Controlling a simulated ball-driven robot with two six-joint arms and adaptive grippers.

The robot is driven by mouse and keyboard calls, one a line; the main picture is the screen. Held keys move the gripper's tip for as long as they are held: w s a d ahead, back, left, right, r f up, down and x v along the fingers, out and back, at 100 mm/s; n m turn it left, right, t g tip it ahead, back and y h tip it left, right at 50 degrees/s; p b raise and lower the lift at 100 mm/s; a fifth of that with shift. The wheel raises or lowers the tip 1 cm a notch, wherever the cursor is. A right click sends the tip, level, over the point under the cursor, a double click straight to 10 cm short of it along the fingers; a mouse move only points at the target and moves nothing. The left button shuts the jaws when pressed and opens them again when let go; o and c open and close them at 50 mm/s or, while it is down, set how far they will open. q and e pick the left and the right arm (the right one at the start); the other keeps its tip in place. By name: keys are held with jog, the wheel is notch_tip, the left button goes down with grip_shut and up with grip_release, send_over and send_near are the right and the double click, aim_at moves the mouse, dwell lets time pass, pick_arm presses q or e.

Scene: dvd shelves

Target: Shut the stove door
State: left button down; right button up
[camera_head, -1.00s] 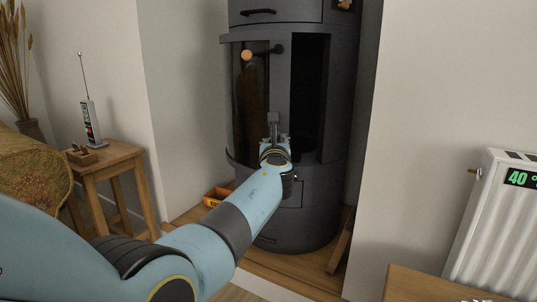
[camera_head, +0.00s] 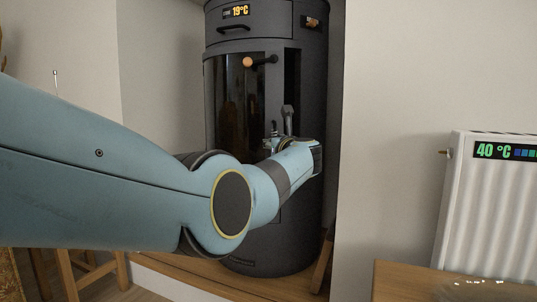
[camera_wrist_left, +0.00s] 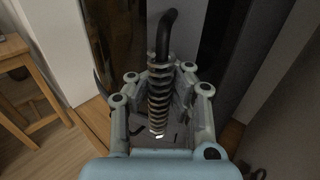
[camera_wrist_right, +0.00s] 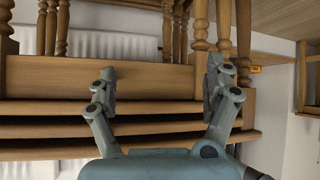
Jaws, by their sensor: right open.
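The dark grey round stove (camera_head: 265,235) stands in an alcove in the head view. Its curved glass door (camera_head: 230,105) is partly open, with a narrow dark gap (camera_head: 292,75) at its right. My left gripper (camera_head: 278,130) is at the right side of the door. In the left wrist view, a black handle with a coiled grip (camera_wrist_left: 159,90) lies between its fingers, which appear closed around it; the contact is partly hidden. My right gripper (camera_wrist_right: 160,85) is open and empty, away from the stove.
A white radiator (camera_head: 490,210) and a wooden tabletop (camera_head: 440,280) are at the right. A small wooden table (camera_wrist_left: 25,75) is left of the stove. Turned wooden posts (camera_wrist_right: 198,30) and rails are close to my right gripper.

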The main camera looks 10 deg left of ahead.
aim_at(277, 107)
pick_arm(q)
jog(key=shift+w+d+f+b, duration=0.1)
jog(key=shift+d+f+b, duration=0.25)
jog(key=shift+d, duration=0.4)
jog(key=c, duration=1.4)
grip_release()
jog(key=shift+d+r, duration=0.2)
jog(key=shift+d, duration=0.2)
jog(key=shift+c, duration=0.2)
jog(key=shift+a+r, duration=0.1)
jog(key=shift+a, duration=0.05)
jog(key=shift+a, duration=0.1)
notch_tip(277, 107, up, 10)
jog(key=shift+f, duration=0.1)
